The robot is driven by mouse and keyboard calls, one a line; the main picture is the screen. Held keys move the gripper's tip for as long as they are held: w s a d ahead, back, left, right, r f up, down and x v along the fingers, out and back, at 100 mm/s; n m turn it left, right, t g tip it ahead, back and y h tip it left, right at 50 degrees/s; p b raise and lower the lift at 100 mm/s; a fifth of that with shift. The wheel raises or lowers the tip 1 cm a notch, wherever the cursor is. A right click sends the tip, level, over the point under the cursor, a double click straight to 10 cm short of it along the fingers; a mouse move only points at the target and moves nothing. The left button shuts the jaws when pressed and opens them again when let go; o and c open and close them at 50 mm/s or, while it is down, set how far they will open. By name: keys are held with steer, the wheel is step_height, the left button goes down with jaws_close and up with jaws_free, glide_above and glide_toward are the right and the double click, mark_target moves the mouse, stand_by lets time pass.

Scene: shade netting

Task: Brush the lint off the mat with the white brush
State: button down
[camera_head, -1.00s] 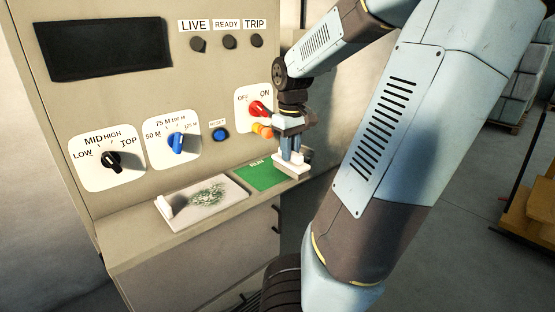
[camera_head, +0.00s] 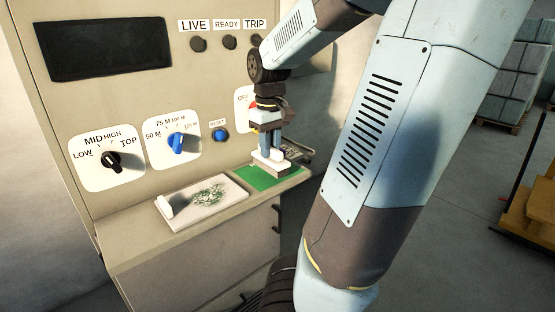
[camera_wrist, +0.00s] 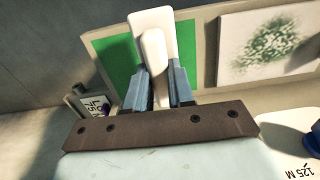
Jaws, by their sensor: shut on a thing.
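My gripper (camera_head: 270,145) is shut on the white brush (camera_head: 269,160), which points down with a grey underside. The brush is over the green panel (camera_head: 250,180); I cannot tell whether it touches it. In the wrist view the brush (camera_wrist: 153,55) stands between the two blue-grey fingers of my gripper (camera_wrist: 163,82). The pale mat (camera_head: 229,187) lies on the ledge left of the green panel. The mat (camera_wrist: 229,72) and lint (camera_wrist: 272,48) also show at right in the wrist view.
A small white roll-like piece (camera_head: 164,207) lies at the mat's left end. Behind the ledge rises a beige panel with a black knob (camera_head: 112,160), a blue knob (camera_head: 177,144) and a blue button (camera_head: 220,134). A dark metal rack-like item (camera_head: 297,151) is right of the brush.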

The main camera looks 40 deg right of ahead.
steer(key=shift+w+a+f, duration=0.3)
steer(key=shift+w+a, duration=0.3)
steer(key=shift+a, duration=1.35)
steer(key=shift+w+a+f, duration=0.35)
steer(key=shift+w+a, duration=0.3)
steer(key=shift+a, duration=1.35)
steer(key=shift+w+a+f, duration=0.3)
steer(key=shift+w+a, duration=0.3)
steer(key=shift+a, duration=1.35)
steer(key=shift+f, duration=0.3)
steer(key=shift+a, duration=0.1)
steer(key=shift+a+r, duration=0.1)
steer(key=shift+a, duration=1.25)
steer(key=shift+s+a+f, duration=0.1)
steer(key=shift+a+f, duration=0.05)
steer(key=shift+a, duration=2.05)
steer(key=shift+s+a+f, duration=0.1)
steer(key=shift+a, duration=2.05)
steer(key=shift+d, duration=0.1)
